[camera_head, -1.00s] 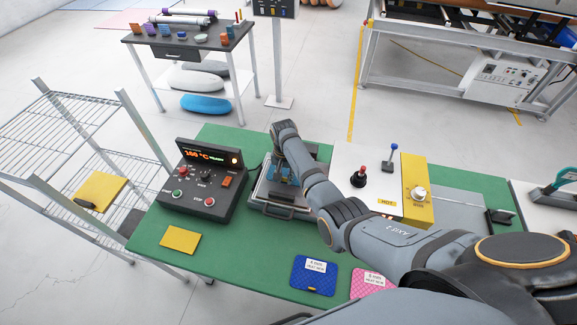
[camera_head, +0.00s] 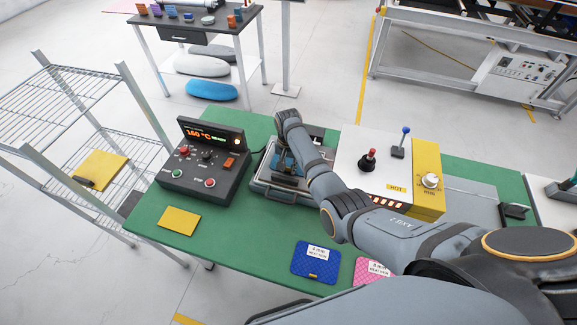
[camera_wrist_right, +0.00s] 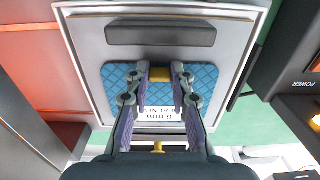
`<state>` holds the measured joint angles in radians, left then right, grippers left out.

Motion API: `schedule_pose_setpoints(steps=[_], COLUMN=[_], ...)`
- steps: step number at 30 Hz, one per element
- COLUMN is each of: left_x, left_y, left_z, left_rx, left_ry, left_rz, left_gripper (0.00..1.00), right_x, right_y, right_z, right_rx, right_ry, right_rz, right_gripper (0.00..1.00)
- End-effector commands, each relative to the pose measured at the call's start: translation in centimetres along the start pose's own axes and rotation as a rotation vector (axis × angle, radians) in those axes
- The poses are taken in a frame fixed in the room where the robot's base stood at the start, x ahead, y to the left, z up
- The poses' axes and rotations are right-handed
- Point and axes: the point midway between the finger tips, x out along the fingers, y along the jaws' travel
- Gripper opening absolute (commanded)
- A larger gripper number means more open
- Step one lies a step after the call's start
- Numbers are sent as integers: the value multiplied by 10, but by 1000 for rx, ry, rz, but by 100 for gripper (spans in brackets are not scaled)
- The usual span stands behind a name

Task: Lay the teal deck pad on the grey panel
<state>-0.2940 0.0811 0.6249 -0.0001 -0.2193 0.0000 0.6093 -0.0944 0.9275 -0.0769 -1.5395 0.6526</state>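The teal deck pad (camera_wrist_right: 204,84) is a quilted square with a white label and a yellow tab. It lies over the grey panel (camera_wrist_right: 90,45) in the right wrist view, within its edges; I cannot tell whether it fully rests there. My right gripper (camera_wrist_right: 160,73) points down with its fingertips on both sides of the yellow tab, seemingly closed against it. In the head view the right gripper (camera_head: 287,172) is over the tray, and the arm hides much of the pad (camera_head: 282,160). My left gripper is not in view.
A control box (camera_head: 205,160) stands left of the tray and a white-and-yellow hot unit (camera_head: 385,165) right of it. A blue pad (camera_head: 315,260), a pink pad (camera_head: 372,270) and a yellow pad (camera_head: 179,221) lie on the green table. A wire rack (camera_head: 75,150) stands left.

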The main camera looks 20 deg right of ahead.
Motion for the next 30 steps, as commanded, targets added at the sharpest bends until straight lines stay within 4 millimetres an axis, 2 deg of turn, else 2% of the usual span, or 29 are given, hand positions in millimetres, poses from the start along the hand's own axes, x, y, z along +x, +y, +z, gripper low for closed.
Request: schedule_pose_setpoints(steps=[1, 4, 5, 12, 16, 27, 30], left_x=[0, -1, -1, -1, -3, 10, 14], left_y=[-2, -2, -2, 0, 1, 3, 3], left_z=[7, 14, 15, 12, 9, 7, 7], left_rx=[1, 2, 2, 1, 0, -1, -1], left_ry=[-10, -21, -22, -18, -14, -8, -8], left_rz=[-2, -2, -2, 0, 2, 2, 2], left_gripper=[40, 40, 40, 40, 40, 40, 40], right_x=[-1, -1, -1, -1, -10, -93, -110], right_y=[0, 0, 0, 0, 0, -1, -1], right_z=[0, 0, 0, 0, -1, -1, -1], right_rx=[0, 0, 0, 0, 0, 1, 0], right_ry=[1, 1, 1, 1, 3, 4, 3], right_rz=[0, 0, 0, 0, -2, -3, -2], right_gripper=[30, 43, 44, 44, 44, 44, 44])
